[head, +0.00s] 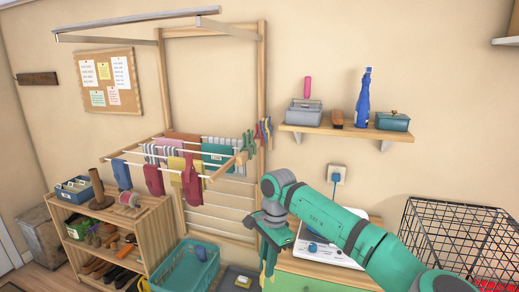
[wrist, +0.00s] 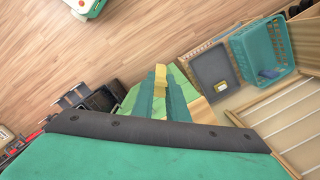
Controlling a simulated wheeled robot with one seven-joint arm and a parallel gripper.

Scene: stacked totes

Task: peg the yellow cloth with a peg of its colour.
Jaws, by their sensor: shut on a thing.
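The yellow cloth (head: 177,164) hangs on the wooden drying rack (head: 215,172), among other cloths and partly hidden by a red one in front. My gripper (head: 268,265) is to the right of the rack and lower than it, pointing down. In the wrist view my gripper (wrist: 161,92) is shut on a small yellow peg (wrist: 160,75) between its fingertips. The peg cannot be made out in the head view. The gripper is well apart from the yellow cloth.
Coloured pegs (head: 262,130) hang at the rack's right side. A teal basket (head: 187,268) stands on the floor below. A low shelf (head: 150,225) with shoes is at left, a wire crate (head: 460,235) at right.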

